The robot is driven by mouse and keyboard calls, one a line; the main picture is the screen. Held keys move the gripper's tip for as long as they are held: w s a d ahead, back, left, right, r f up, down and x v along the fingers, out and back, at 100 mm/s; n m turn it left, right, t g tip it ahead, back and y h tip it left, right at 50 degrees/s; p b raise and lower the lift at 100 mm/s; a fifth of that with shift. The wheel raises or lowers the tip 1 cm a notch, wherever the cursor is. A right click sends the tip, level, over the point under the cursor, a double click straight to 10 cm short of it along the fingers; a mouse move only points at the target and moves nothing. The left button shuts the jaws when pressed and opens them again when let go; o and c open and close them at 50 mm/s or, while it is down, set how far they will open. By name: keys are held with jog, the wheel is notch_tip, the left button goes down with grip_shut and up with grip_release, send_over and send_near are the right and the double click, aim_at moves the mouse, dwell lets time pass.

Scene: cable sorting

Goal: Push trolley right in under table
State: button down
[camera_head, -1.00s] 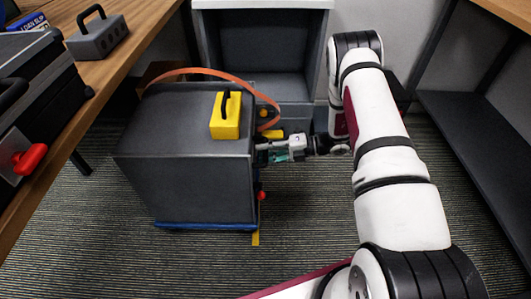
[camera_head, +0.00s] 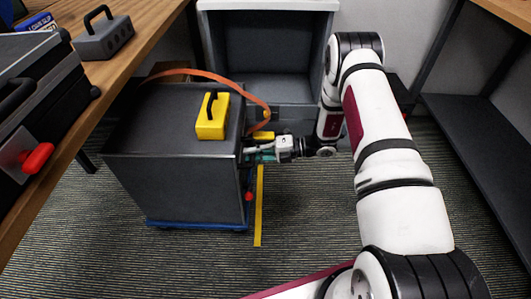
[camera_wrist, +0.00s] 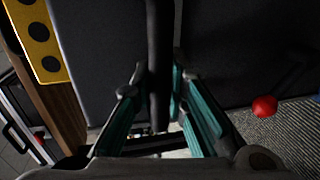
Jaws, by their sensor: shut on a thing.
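The trolley (camera_head: 175,185) is a dark grey box on a blue base, standing upright on the carpet. It is close to the wooden table (camera_head: 140,48) on the left; I cannot tell whether any of it is under the top. A yellow block (camera_head: 221,127) with a black handle sits on the trolley's top. My gripper (camera_head: 252,153) is at the trolley's right side. In the wrist view its teal fingers (camera_wrist: 158,85) are shut on a dark upright bar (camera_wrist: 160,40) at the trolley. The exact contact is partly hidden in shadow.
An orange cable (camera_head: 215,74) arches over the trolley's back. A yellow floor strip (camera_head: 259,205) runs right of the trolley. A grey cabinet (camera_head: 268,55) stands behind. A black case with a red handle (camera_head: 38,158) is at left. A dark shelf (camera_head: 480,150) is at right.

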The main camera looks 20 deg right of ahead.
jog(key=r+x, duration=0.3)
jog(key=x, duration=1)
jog(key=a+r+b+x, duration=0.1)
jog(key=r+x, duration=0.1)
jog(key=x, duration=1.2)
jog(key=shift+w+a+r+b, duration=0.3)
jog(key=shift+a+r, duration=0.05)
jog(key=shift+r, duration=0.1)
jog(key=c, duration=1.6)
grip_release()
jog(key=shift+a, duration=0.1)
jog(key=shift+o, duration=0.2)
jog(key=shift+f, duration=0.1)
jog(key=v, duration=1.2)
